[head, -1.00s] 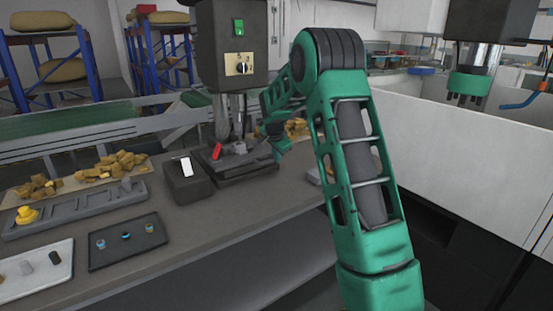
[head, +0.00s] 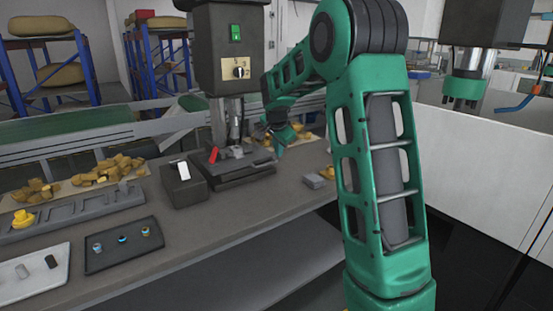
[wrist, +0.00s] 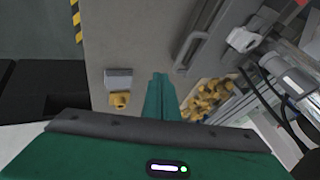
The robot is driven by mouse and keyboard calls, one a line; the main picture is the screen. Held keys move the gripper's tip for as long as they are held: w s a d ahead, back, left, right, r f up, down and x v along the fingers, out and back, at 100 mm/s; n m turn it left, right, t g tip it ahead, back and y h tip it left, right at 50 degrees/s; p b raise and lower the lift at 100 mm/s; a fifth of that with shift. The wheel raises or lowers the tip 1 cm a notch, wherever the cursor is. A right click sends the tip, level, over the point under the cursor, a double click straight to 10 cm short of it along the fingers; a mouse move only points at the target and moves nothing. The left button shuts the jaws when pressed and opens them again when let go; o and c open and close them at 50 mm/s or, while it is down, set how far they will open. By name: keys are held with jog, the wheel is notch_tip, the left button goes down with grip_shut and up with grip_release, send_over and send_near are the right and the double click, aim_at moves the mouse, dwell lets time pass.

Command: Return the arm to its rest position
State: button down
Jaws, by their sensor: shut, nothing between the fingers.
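My arm is green with dark joints and stands large in the right half of the head view, its elbow bent high. My gripper (head: 279,148) is at the far end of the arm, small in the head view, over the bench just right of the dark press machine. In the wrist view my gripper's fingers (wrist: 159,78) are together with nothing between them, above the bare grey bench top (wrist: 128,42). The gripper looks clear of the things on the bench.
The press (head: 224,52) with its dark base stands left of my gripper. A grey block (head: 314,181) with a yellow part lies near the bench's right edge. Brown pieces (wrist: 207,98) lie in the wrist view. A dark tray (head: 117,254) is front left.

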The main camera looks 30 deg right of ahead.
jog(key=s+a+r+n+g+y, duration=0.1)
jog(key=s+n, duration=0.1)
jog(key=s, duration=1)
jog(key=s+a+r+n+g, duration=0.1)
jog(key=s+a+n+g, duration=0.15)
jog(key=s, duration=0.95)
jog(key=s+a+f+n+y, duration=0.1)
jog(key=s+a+f, duration=0.1)
jog(key=s, duration=0.6)
jog(key=s+a+f+n+g+y, duration=0.1)
jog(key=s+a+f+n, duration=0.1)
jog(key=s, duration=0.6)
jog(key=s+a+f+n+y, duration=0.1)
jog(key=s+a+f+n, duration=0.1)
jog(key=s, duration=0.6)
jog(key=shift+a+g, duration=0.35)
jog(key=shift+a, duration=0.3)
jog(key=shift+n, duration=0.25)
